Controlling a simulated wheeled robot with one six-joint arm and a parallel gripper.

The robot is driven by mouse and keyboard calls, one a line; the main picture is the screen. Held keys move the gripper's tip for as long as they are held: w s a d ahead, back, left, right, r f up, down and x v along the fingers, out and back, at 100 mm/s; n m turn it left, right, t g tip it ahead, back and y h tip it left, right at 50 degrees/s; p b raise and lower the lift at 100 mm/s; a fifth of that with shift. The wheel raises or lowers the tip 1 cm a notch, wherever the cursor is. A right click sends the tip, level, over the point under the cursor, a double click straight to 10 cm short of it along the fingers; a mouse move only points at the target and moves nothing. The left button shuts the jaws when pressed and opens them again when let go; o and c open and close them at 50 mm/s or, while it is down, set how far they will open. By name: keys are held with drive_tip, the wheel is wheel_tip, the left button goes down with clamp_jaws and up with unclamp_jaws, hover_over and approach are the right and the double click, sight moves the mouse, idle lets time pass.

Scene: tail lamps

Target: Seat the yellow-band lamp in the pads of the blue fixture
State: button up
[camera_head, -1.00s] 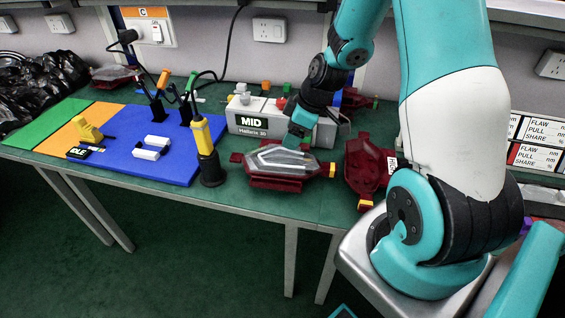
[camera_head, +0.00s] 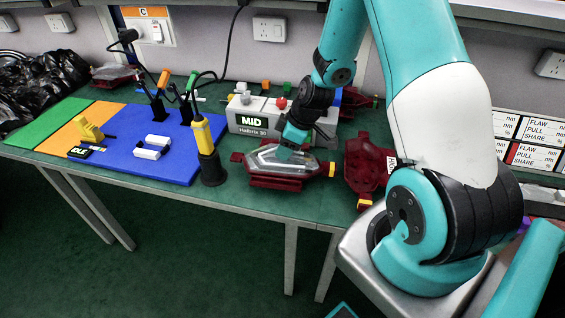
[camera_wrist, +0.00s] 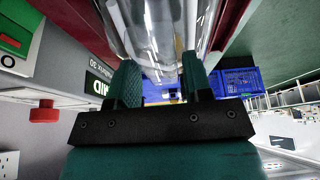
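A dark red lamp (camera_head: 262,180) with a clear lens and a yellow band at its right end (camera_head: 332,169) lies on the green bench. My gripper (camera_head: 286,152) is over its lens, pointing down. In the wrist view the two fingers of my gripper (camera_wrist: 161,84) stand apart, with the clear lens (camera_wrist: 160,35) close in front of and between them. Whether they touch it I cannot tell. The blue fixture is a blue board (camera_head: 125,165) at left, with white pads (camera_head: 147,153) on it. It appears empty at the pads.
A second red lamp (camera_head: 366,165), also with a yellow end, lies at right. A grey tester box marked MID (camera_head: 255,122) stands behind. A yellow-black handheld tool (camera_head: 206,150) stands upright between lamp and board. Posts with cables rise at the board's back.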

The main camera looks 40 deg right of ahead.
clamp_jaws()
wheel_tip(320, 180, up, 20)
idle(0.5)
